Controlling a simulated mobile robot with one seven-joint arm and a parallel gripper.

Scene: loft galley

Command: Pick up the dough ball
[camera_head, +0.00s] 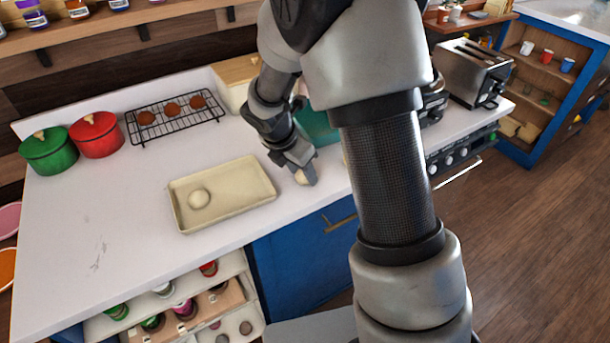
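A pale round dough ball (199,199) lies in the left part of a cream rectangular tray (251,195) on the white counter. A second pale lump (301,178), which looks like another dough ball, shows at the fingertips of my gripper (304,174), to the right of the tray. My gripper points down close to the counter near its front edge. One finger shows at the right of the lump; the other is hard to make out. I cannot tell whether the fingers are closed on it or only around it.
A black cooling rack (175,118) with several brown cookies, a red pot (97,136) and a green pot (49,151) stand at the back left. A teal bowl (318,127) sits behind my gripper, partly hidden by my arm. The counter left of the tray is clear.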

